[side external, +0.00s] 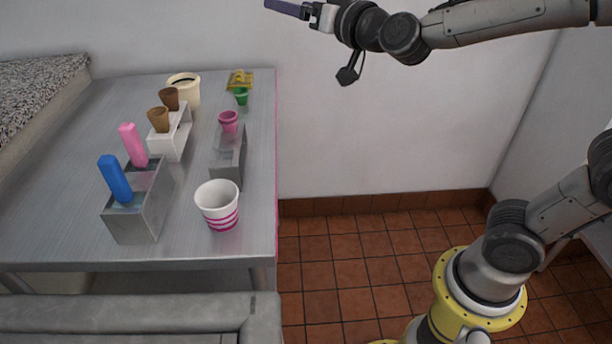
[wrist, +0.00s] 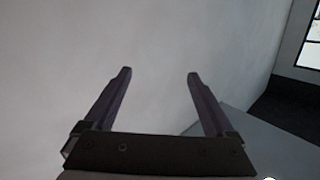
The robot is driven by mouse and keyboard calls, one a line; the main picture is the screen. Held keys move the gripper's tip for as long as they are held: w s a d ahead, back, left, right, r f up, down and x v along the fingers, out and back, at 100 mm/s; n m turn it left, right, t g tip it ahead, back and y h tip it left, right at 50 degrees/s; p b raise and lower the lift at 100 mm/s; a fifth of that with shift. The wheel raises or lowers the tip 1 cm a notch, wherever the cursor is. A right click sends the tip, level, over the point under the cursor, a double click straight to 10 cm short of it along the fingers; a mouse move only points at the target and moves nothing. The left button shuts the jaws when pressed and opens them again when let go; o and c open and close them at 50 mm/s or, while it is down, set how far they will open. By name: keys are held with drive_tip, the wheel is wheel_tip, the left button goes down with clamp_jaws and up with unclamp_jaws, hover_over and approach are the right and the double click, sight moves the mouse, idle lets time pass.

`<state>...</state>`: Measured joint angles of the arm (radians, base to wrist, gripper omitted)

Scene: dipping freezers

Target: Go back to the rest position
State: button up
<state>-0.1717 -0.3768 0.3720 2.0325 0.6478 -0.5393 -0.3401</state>
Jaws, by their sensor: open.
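My gripper (side external: 290,9) is at the top of the side external view, high above the floor and level with the white wall, to the right of and above the steel table (side external: 60,200). In the wrist view its two dark fingers (wrist: 158,76) are spread apart with nothing between them. It touches nothing. My arm reaches across from the upper right, well clear of the table.
On the table stand a striped paper cup (side external: 218,205), a metal holder (side external: 140,215) with blue (side external: 115,179) and pink (side external: 133,145) handles, a white cone stand (side external: 170,142), a cream tub (side external: 184,88), a pink cup (side external: 228,121) and a green cup (side external: 241,96). The tiled floor (side external: 350,250) is clear.

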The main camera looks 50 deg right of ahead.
drive_tip(key=s+f+n+g, duration=0.1)
drive_tip(key=s+f+g, duration=0.3)
drive_tip(key=s, duration=0.5)
drive_tip(key=s+f+n+g+y, duration=0.1)
drive_tip(key=s+f+g, duration=0.3)
drive_tip(key=s+f, duration=0.4)
drive_tip(key=s+f+n+g+y, duration=0.1)
drive_tip(key=s+f+g, duration=0.3)
drive_tip(key=s, duration=0.7)
wheel_tip(320, 180, down, 2)
drive_tip(key=shift+s+d+f+n, duration=0.1)
drive_tip(key=shift+s+d+n, duration=0.1)
drive_tip(key=shift+d+n, duration=0.35)
